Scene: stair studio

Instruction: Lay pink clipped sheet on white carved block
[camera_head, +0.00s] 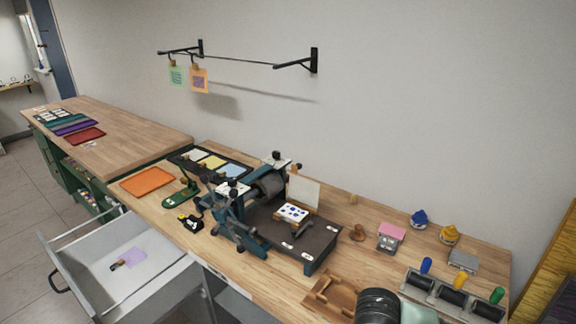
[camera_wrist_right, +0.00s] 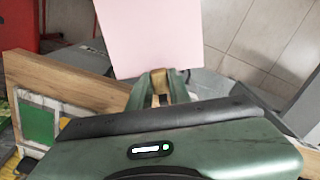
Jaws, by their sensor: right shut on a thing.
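In the right wrist view, my right gripper (camera_wrist_right: 160,84) is shut on the small wooden clip at the lower edge of the pink clipped sheet (camera_wrist_right: 152,38). The sheet sticks out beyond the fingers, flat and unbent, with floor tiles behind it. In the head view, the white carved block (camera_head: 292,212) with dark blue marks lies on the dark bed of the press. The sheet and right gripper are outside the head view; only part of my right arm shows at the bottom. My left gripper is not in view.
A pale upright panel (camera_head: 304,191) stands just behind the block. The press roller (camera_head: 268,184) is to its left. A pink-topped stand (camera_head: 390,232), ink pots and rollers occupy the bench's right. An open drawer (camera_head: 100,284) juts out at lower left. Two sheets hang from the wall rail (camera_head: 240,59).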

